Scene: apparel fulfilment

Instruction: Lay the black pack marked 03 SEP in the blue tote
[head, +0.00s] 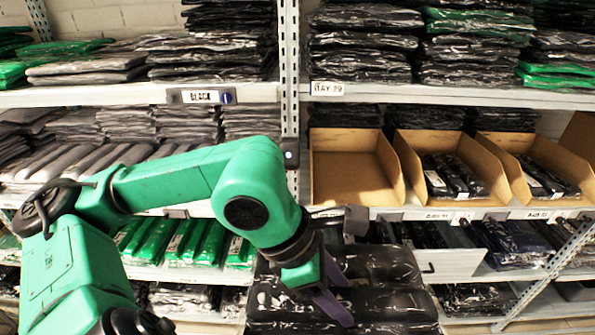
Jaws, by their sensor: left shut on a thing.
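My left gripper (338,288), with purple fingers, reaches down at the lower middle and is shut on a black pack (385,298) in shiny film. Other black packs or folds lie close around it, so I cannot tell where the held pack ends. No 03 SEP mark is readable from here. I see no blue tote in this view. My right gripper is out of view.
Steel shelves (440,92) carry stacks of black, grey and green packs. An empty cardboard bin (350,165) stands right of the upright (289,70). Two more bins (408,160) hold black packs. A white panel (450,265) juts out at lower right.

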